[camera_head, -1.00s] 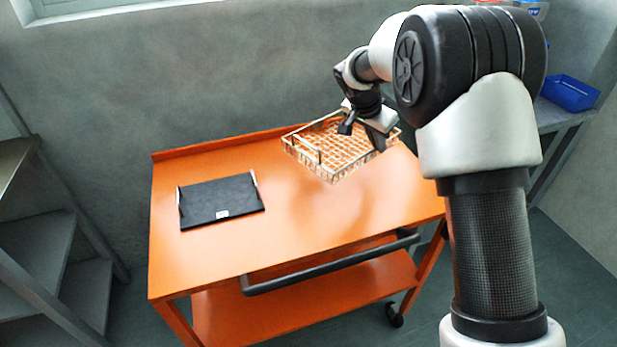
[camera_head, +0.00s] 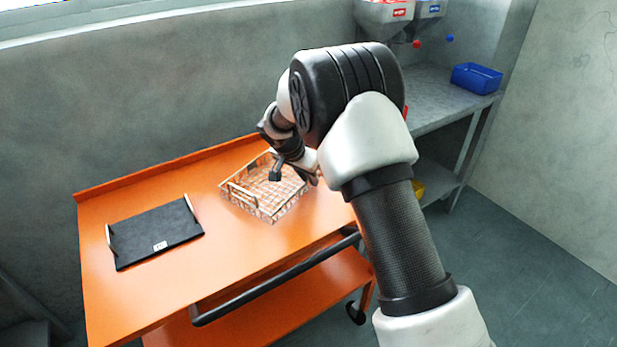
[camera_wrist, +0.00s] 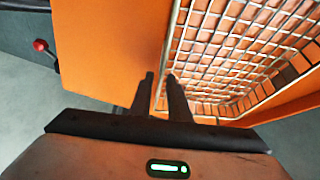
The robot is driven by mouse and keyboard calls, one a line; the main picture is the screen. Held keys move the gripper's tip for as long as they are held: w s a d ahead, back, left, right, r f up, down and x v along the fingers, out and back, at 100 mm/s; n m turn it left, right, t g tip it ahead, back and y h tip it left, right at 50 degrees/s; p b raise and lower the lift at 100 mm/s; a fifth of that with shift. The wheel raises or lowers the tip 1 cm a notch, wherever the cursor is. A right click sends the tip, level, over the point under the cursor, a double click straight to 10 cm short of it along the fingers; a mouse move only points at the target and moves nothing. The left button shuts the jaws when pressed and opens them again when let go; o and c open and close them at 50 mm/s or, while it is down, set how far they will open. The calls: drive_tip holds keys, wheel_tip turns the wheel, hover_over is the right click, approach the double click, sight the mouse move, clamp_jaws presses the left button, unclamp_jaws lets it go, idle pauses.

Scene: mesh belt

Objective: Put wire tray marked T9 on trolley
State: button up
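A wire tray (camera_head: 262,205) of pale metal mesh sits on the orange trolley (camera_head: 190,285), toward the right of its top. No T9 marking is readable on it. My gripper (camera_head: 293,178) is at the tray's right part. In the wrist view the mesh tray (camera_wrist: 235,55) fills the upper right. There my two dark fingers (camera_wrist: 160,78) stand apart, with a rim wire of the tray running between them. I see no finger pressed on the wire. My arm hides part of the tray's far right side in the head view.
A black flat tray (camera_head: 155,232) with two pale handles and a small label lies on the trolley's left. Trolley top between both trays is clear. A dark push handle (camera_head: 270,285) runs along the front. A grey bench with a blue bin (camera_head: 476,78) stands at right.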

drive_tip(key=shift+o, duration=0.2)
drive_tip(key=shift+r, duration=0.1)
drive_tip(key=v, duration=1.2)
drive_tip(key=shift+p, duration=0.4)
drive_tip(key=s+d+r+n+y, duration=0.1)
drive_tip(key=s+d+r+n, duration=0.1)
drive_tip(key=s+d+r, duration=1)
drive_tip(key=s+d+n+y, duration=0.1)
drive_tip(key=s+d+n, duration=0.1)
drive_tip(key=s, duration=0.9)
drive_tip(key=s+d+r+n+t+y, duration=0.1)
drive_tip(key=s+d, duration=0.3)
drive_tip(key=s, duration=0.7)
drive_tip(key=shift+r+n, duration=0.2)
drive_tip(key=shift+n, duration=0.7)
